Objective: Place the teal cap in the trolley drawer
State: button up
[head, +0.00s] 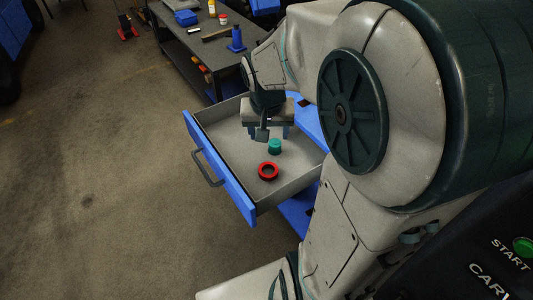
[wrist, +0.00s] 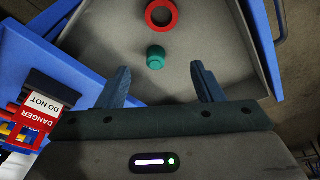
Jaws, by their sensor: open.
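The teal cap (head: 274,146) sits on the floor of the open trolley drawer (head: 222,116), next to a red ring. In the wrist view the teal cap (wrist: 156,57) lies ahead of my fingertips, apart from both. My gripper (head: 268,131) is over the drawer, behind the cap in the head view. In the wrist view my gripper (wrist: 160,82) has its two blue fingers spread wide with nothing between them. The drawer (wrist: 228,35) shows in the wrist view with its grey floor and side wall.
The red ring (head: 268,171) lies in the drawer near the cap. A grey workbench (head: 190,47) with a blue bin (head: 186,18), bottles and tools stands behind. A red danger tag (wrist: 38,108) is at the left in the wrist view. Open floor lies left of the drawer.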

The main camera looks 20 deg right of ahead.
jog(key=s+a+r+n+y, duration=0.1)
jog(key=s+a+n, duration=0.3)
jog(key=s, duration=0.7)
jog(key=shift+a+r+n+y, duration=0.3)
jog(key=shift+a+r+n, duration=0.1)
jog(key=shift+a, duration=0.55)
jog(key=shift+r, duration=0.1)
